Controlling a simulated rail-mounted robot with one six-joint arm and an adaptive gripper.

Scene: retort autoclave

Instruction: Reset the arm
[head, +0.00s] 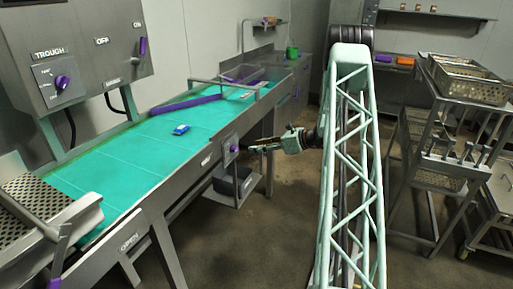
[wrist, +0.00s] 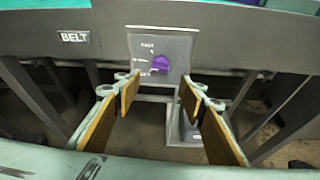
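My gripper (head: 262,147) reaches left from my pale green lattice arm, close to the front side of the conveyor. In the wrist view my gripper (wrist: 158,95) shows its wood-coloured finger pads spread wide apart with nothing between them. Ahead of it is a control plate (wrist: 160,55) with a purple knob (wrist: 160,64), to the right of a "BELT" label. The knob also shows in the head view (head: 234,149), just left of the fingertips. Whether the fingers touch the plate is unclear, but a gap seems to remain.
The conveyor's green belt (head: 140,155) carries a small blue item (head: 181,129) and a purple guide bar (head: 186,105). A "TROUGH" control box (head: 75,55) stands at the left. A steel rack with perforated trays (head: 470,80) stands right of my arm. Open floor (head: 275,220) lies below my gripper.

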